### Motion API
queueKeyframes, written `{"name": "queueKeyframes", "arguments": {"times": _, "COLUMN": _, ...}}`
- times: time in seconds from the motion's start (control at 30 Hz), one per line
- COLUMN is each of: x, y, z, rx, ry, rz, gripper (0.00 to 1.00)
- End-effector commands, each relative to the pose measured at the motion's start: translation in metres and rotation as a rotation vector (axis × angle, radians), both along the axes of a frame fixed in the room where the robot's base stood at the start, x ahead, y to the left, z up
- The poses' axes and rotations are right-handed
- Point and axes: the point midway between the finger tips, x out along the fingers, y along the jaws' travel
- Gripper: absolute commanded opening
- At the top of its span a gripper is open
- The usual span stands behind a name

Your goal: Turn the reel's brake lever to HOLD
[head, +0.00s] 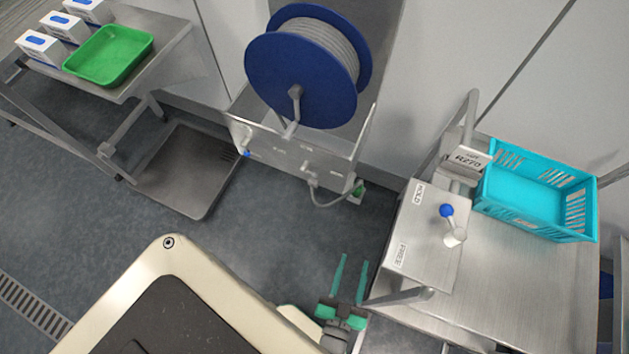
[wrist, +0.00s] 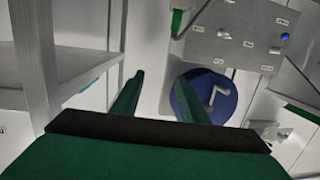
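A lever with a blue knob (head: 447,210) stands on a grey box (head: 431,268) in the head view. The box carries a HOLD label (head: 419,194) at its upper left and a FREE label (head: 401,256) at its lower left. The lever's knob lies above its pivot, slightly left. The blue reel (head: 270,82) with grey hose hangs at the top; it also shows in the wrist view (wrist: 224,112). My gripper (head: 353,260) is open and empty, left of the box and apart from it. The lever box is not clear in the wrist view.
A turquoise crate (head: 537,222) sits on the steel table (head: 510,310) beside the box. A panel (head: 285,155) below the reel carries small labels and a blue knob (head: 247,154). A green tray (head: 108,54) and white boxes stand far left. Floor between is clear.

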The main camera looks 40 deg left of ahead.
Motion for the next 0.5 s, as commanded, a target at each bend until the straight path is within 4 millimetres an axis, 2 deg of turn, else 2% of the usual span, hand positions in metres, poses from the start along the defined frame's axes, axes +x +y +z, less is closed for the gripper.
{"name": "queueKeyframes", "arguments": {"times": 0.03, "x": 0.017, "y": 0.010, "z": -0.016, "rx": 0.010, "ry": -0.012, "rz": 0.048, "gripper": 0.40}}
{"name": "queueKeyframes", "arguments": {"times": 0.17, "x": 0.053, "y": 0.037, "z": -0.053, "rx": 0.046, "ry": -0.032, "rz": 0.154, "gripper": 0.40}}
{"name": "queueKeyframes", "arguments": {"times": 0.3, "x": 0.089, "y": 0.081, "z": -0.087, "rx": 0.099, "ry": -0.040, "rz": 0.268, "gripper": 0.40}}
{"name": "queueKeyframes", "arguments": {"times": 0.5, "x": 0.120, "y": 0.151, "z": -0.120, "rx": 0.181, "ry": -0.025, "rz": 0.399, "gripper": 0.40}}
